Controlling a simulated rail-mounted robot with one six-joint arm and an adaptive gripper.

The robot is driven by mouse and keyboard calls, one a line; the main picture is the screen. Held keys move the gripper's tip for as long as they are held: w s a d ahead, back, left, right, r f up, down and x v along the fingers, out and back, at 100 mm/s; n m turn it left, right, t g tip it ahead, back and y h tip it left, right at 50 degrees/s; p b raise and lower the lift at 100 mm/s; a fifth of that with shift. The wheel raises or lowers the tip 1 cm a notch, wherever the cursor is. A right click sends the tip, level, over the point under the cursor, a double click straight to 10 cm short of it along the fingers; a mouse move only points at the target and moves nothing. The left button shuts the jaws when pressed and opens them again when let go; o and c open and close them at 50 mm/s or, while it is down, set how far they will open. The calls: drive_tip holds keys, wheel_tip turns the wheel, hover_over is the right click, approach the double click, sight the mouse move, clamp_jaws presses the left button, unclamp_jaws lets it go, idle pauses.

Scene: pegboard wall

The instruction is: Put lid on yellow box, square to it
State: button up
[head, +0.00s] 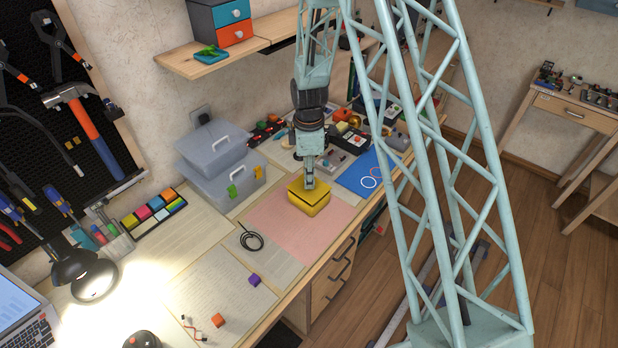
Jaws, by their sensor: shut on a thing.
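The yellow box (318,209) stands on the far right part of a pink mat (290,233) on the workbench. A yellow lid (298,193) lies over the top of the box, with a dark line showing between the two. I cannot tell whether the lid touches the rim or is fully square to it. My gripper (310,186) points straight down from above and is shut on the lid near its middle. The gripper hides part of the lid's top, and the lid hides the inside of the box.
A blue mat with rings (369,174) lies to the right of the box. Grey storage cases (224,165) stand behind to the left. The pink mat's front is clear.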

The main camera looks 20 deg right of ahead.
drive_tip(key=shift+f, duration=0.4)
drive_tip(key=shift+f+b, duration=0.2)
drive_tip(key=shift+b, duration=0.75)
idle(3.0)
idle(0.4)
drive_tip(key=o, duration=1)
drive_tip(key=shift+c, duration=0.2)
drive_tip(key=shift+o, duration=0.9)
drive_tip(key=o, duration=0.3)
drive_tip(key=shift+r, duration=0.2)
